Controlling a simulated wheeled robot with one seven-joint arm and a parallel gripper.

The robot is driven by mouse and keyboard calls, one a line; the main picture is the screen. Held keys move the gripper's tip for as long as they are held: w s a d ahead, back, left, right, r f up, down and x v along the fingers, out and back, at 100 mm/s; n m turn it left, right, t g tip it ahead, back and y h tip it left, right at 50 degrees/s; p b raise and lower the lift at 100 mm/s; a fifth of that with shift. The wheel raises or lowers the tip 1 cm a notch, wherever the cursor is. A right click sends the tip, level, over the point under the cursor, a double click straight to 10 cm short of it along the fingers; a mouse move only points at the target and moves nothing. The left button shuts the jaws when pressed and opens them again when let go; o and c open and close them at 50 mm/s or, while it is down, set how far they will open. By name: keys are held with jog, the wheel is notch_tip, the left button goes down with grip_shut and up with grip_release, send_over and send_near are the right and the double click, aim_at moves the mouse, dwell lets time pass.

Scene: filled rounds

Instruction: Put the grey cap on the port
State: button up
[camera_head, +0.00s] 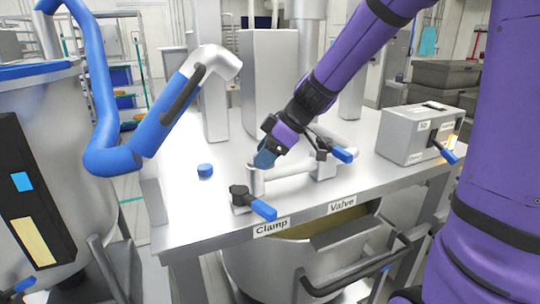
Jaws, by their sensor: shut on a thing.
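My gripper (264,160), at the end of the purple arm, is shut just above the port (256,184), a short upright grey pipe end on the steel table. What it holds is small and mostly hidden by the blue fingertips; it appears to be the grey cap, which I cannot make out apart from the pipe's grey top. I cannot tell whether the cap touches the port or is seated on it.
A blue cap (205,171) lies on the table (185,215) left of the port. The clamp's blue handle (264,210) is in front, the valve's blue handle (341,155) to the right. A grey box (410,145) stands further right. A blue hose arm (115,150) rises at left.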

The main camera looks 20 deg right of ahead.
aim_at(249, 160)
jog(key=shift+w+a+f, duration=0.1)
jog(key=shift+w, duration=1.5)
jog(key=shift+w+f, duration=0.1)
jog(key=shift+w, duration=1.45)
jog(key=shift+f, duration=1.05)
jog(key=shift+s+f, duration=0.1)
jog(key=shift+f, duration=0.3)
jog(key=o, duration=1)
jog(key=shift+o, duration=0.2)
jog(key=shift+r, duration=0.1)
jog(key=v, duration=1.1)
jog(key=s+r+m+t+h, duration=0.1)
jog(key=s+r+m+h, duration=0.2)
jog(key=s+m, duration=0.9)
jog(key=s+d+h, duration=0.1)
jog(key=s+h, duration=0.2)
jog(key=s, duration=1.1)
jog(key=shift+t+h, duration=0.3)
jog(key=shift+t, duration=0.1)
